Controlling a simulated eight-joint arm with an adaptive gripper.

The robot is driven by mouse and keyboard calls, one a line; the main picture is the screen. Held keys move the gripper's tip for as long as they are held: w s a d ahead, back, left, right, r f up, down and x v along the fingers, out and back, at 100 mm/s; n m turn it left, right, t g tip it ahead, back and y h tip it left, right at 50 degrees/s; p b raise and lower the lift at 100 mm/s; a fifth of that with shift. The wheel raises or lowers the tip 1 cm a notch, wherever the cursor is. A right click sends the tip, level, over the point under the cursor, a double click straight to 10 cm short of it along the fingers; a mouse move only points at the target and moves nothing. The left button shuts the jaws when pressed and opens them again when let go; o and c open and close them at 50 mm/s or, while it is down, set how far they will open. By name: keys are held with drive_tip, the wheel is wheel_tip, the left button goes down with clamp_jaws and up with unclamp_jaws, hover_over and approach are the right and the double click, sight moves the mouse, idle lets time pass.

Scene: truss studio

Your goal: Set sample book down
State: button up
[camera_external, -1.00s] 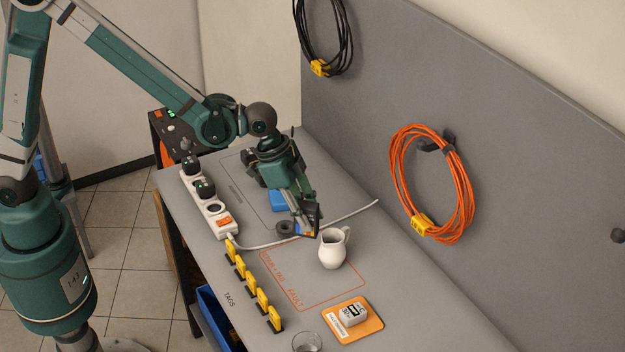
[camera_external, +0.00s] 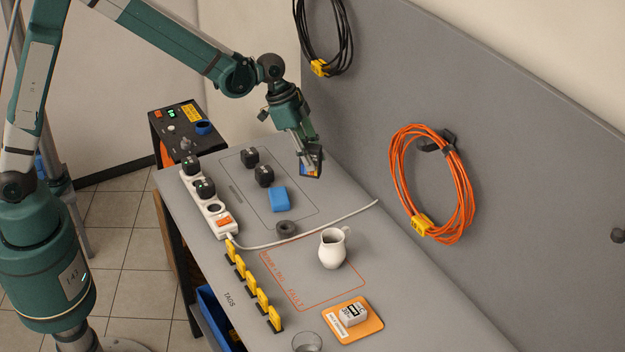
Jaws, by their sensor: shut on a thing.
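My gripper (camera_external: 312,158) is above the far right part of the bench, near the grey upright panel. It is shut on a small, flat item with blue and orange-yellow colours, which seems to be the sample book (camera_external: 309,171). The fingers hide much of it. The book appears to be held clear of the bench top (camera_external: 345,195).
A blue block (camera_external: 279,199), black plugs (camera_external: 264,176) and a dark ring (camera_external: 287,229) lie nearby. A white jug (camera_external: 332,248) stands in front, by a white cable (camera_external: 345,216). A power strip (camera_external: 208,198) and several yellow tags (camera_external: 253,285) line the left edge.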

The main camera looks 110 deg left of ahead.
drive_tip(key=s+a, duration=0.8)
drive_tip(key=a, duration=0.5)
drive_tip(key=s+a+r+p, duration=0.1)
drive_tip(key=s+a, duration=0.8)
drive_tip(key=a, duration=0.4)
drive_tip(key=shift+f, duration=3.05)
drive_tip(key=shift+f, duration=1.85)
drive_tip(key=shift+f, duration=0.15)
